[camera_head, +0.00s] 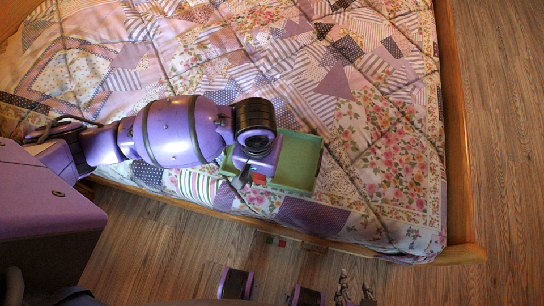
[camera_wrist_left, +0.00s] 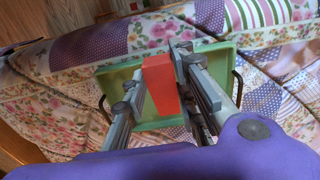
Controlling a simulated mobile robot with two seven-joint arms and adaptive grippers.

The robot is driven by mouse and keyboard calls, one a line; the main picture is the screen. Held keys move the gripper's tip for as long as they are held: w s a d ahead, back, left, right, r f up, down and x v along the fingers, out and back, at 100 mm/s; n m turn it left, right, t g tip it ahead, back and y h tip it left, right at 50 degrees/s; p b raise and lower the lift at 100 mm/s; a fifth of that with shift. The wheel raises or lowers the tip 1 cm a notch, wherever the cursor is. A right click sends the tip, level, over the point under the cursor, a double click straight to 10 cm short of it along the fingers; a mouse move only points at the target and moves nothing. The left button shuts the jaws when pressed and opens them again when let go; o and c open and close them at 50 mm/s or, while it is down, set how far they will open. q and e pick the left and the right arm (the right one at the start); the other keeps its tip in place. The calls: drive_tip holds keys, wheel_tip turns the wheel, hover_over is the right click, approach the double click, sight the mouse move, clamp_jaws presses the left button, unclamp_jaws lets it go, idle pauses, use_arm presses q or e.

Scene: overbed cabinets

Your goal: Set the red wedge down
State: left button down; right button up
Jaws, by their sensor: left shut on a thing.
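The red wedge (camera_head: 259,179) shows as a small patch under my left gripper (camera_head: 247,176) in the head view. In the left wrist view, the red wedge (camera_wrist_left: 161,84) sits between the fingers of my left gripper (camera_wrist_left: 160,62), which is shut on it. The green tray (camera_head: 300,165) lies on the bed beside and below the gripper. In the wrist view, the tray (camera_wrist_left: 119,75) is behind the wedge. I cannot tell whether the wedge touches the tray's floor. My right gripper (camera_head: 356,290) is at the bottom edge, fingers apart and empty.
The bed (camera_head: 390,150) has a patchwork quilt with folds. Its wooden frame (camera_head: 459,130) runs along the right and front edges. Dark handles (camera_wrist_left: 238,88) stand at the tray's ends. The wooden floor (camera_head: 170,250) is mostly clear.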

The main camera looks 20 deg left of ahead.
use_arm(q)
drive_tip(key=w+f, duration=0.2)
drive_tip(key=w+f+b, duration=0.1)
drive_tip(key=w+f, duration=0.1)
drive_tip(key=w, duration=0.1)
drive_tip(key=w+f+b, duration=0.1)
drive_tip(key=w+f, duration=0.1)
drive_tip(key=shift+w+d+f, duration=0.15)
drive_tip(key=shift+w+d, duration=0.05)
drive_tip(key=shift+w, duration=0.2)
drive_tip(key=shift+w+f, duration=0.65)
wheel_tip(320, 180, down, 3)
drive_tip(key=shift+b, duration=0.55)
drive_tip(key=shift+r, duration=0.1)
drive_tip(key=c, duration=1.4)
unclamp_jaws()
